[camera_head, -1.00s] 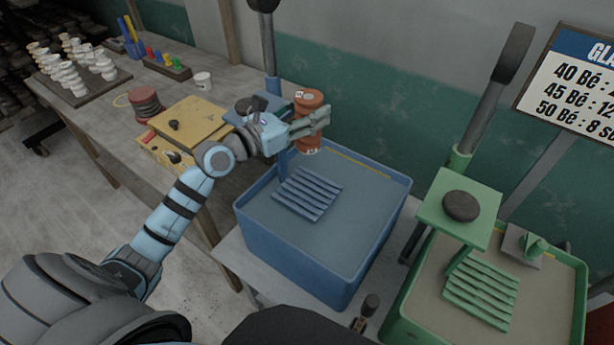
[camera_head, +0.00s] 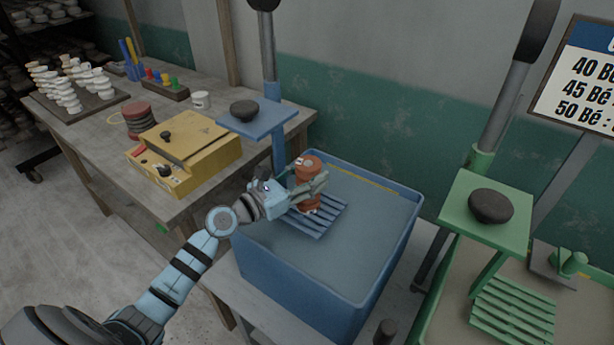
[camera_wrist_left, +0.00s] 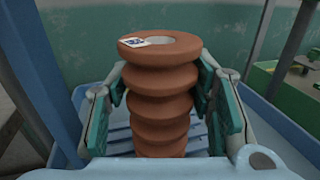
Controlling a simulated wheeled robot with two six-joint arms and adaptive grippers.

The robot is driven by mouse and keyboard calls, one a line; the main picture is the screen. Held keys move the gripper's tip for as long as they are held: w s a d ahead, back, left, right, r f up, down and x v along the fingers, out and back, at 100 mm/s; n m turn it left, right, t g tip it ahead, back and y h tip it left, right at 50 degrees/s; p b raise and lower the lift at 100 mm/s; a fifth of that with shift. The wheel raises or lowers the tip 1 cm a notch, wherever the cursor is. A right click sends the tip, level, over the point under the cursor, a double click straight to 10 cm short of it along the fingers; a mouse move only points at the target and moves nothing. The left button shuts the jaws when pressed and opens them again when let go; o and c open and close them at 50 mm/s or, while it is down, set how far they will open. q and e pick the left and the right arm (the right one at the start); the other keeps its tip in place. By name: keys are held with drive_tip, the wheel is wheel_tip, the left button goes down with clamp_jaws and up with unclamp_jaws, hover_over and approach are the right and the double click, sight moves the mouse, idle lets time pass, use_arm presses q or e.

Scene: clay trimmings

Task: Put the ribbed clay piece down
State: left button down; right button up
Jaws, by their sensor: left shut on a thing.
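The ribbed clay piece (camera_head: 307,180) is a reddish-brown ringed cylinder with a small pale label on its top rim. My left gripper (camera_head: 308,188) is shut on it, a finger on each side, and holds it upright over the slatted blue rack (camera_head: 330,221) in the blue tub (camera_head: 372,283). In the left wrist view the clay piece (camera_wrist_left: 160,95) stands between the two fingers, with rack slats behind it. Whether its base touches the slats is hidden. My right gripper is not in view.
A blue plate with a dark knob (camera_head: 243,110) stands on a post behind the tub. A green tub with a slatted rack (camera_head: 512,310) and green plate (camera_head: 450,205) is at right. A yellow box (camera_head: 185,150) sits on the wooden table. The tub's right side is clear.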

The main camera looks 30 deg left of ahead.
use_arm(q)
drive_tip(key=c, duration=0.8)
unclamp_jaws()
drive_tip(key=shift+o, duration=0.2)
drive_tip(key=shift+s+r, duration=0.1)
drive_tip(key=shift+r, duration=0.1)
drive_tip(key=v, duration=0.2)
drive_tip(key=b+v, duration=0.1)
drive_tip(key=v, duration=0.2)
drive_tip(key=f+b+v, duration=0.1)
drive_tip(key=v, duration=0.1)
drive_tip(key=shift+s, duration=0.2)
drive_tip(key=b, duration=0.3)
approach(299, 184)
drive_tip(key=shift+w+r, duration=0.35)
drive_tip(key=shift+r, duration=0.1)
drive_tip(key=shift+w, duration=0.1)
